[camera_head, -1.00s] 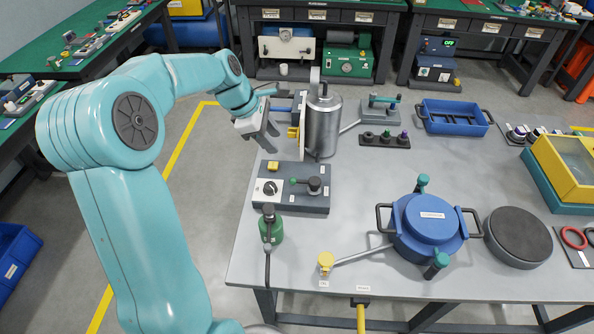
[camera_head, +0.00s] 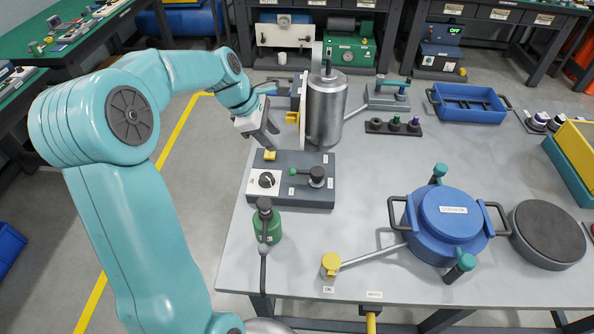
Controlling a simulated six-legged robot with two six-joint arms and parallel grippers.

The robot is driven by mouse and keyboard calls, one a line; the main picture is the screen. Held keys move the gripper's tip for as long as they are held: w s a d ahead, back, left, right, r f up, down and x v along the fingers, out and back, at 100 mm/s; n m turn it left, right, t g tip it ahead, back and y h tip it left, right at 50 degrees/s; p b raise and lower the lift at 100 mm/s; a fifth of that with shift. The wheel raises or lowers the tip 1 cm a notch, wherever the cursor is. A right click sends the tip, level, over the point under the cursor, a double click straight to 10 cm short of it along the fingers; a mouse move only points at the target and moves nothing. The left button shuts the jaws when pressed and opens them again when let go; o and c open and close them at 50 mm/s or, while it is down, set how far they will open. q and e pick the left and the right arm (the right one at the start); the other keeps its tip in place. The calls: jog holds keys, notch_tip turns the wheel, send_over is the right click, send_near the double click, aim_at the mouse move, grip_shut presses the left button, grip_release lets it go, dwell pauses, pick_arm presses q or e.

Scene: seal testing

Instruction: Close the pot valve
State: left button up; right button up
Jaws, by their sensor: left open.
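The blue round pot (camera_head: 443,228) stands on the grey table at the right, lid on, with black side handles and two teal-topped clamps. A thin pipe (camera_head: 372,256) runs from it to a yellow knob (camera_head: 331,263) near the front edge. My right gripper is not in view.
A silver cylinder (camera_head: 325,108) stands behind the box. A small green bottle (camera_head: 267,228) with a black top and hose stands in front. A blue tray (camera_head: 468,117) and a dark round disc (camera_head: 547,233) lie to the right. The table's middle is clear.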

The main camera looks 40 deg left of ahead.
aim_at(300, 171)
pick_arm(q)
jog(key=p+x, duration=0.1)
jog(key=x, duration=1.5)
jog(key=shift+a, duration=0.1)
jog(key=shift+w+f, duration=0.1)
jog(key=shift+c, duration=0.3)
grip_shut()
